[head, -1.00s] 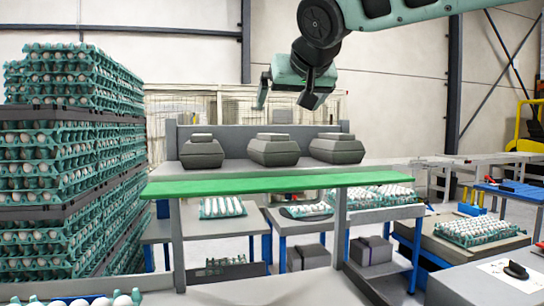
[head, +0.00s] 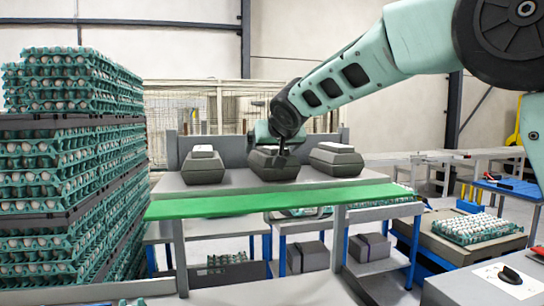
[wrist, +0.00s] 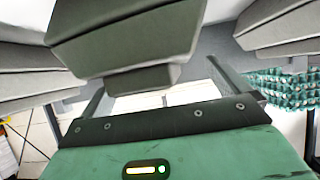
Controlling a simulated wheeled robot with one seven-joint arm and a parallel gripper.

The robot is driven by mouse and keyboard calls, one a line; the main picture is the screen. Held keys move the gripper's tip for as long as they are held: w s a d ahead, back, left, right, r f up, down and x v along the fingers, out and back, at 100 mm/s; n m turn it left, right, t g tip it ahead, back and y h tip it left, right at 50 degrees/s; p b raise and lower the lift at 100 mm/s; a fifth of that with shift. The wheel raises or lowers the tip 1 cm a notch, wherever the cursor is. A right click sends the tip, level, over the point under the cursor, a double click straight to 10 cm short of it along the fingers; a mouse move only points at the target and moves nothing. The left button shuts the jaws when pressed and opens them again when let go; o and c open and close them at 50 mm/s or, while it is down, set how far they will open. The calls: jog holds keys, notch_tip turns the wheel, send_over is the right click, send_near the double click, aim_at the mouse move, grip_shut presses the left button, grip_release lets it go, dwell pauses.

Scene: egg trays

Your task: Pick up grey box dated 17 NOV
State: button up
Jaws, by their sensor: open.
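Three grey boxes with sloped sides stand in a row on the grey shelf (head: 238,184): a left one (head: 203,170), a middle one (head: 272,168) and a right one (head: 337,160). No date can be read on any of them, so I cannot tell which is 17 NOV. My gripper (head: 284,150) is open at the middle box's upper part, partly hiding its top. In the wrist view the middle box (wrist: 130,40) fills the upper centre, its narrow end between my open fingers (wrist: 160,85). Contact cannot be told.
A green strip (head: 270,200) runs along the shelf's front. The left and right boxes stand close on either side of the middle one. Tall egg tray stacks (head: 60,170) rise at the left. Another egg tray (head: 470,230) lies at the right.

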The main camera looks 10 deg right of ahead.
jog(key=shift+w+f, duration=0.25)
jog(key=shift+w, duration=0.25)
jog(key=c, duration=1.3)
jog(key=shift+r, duration=0.15)
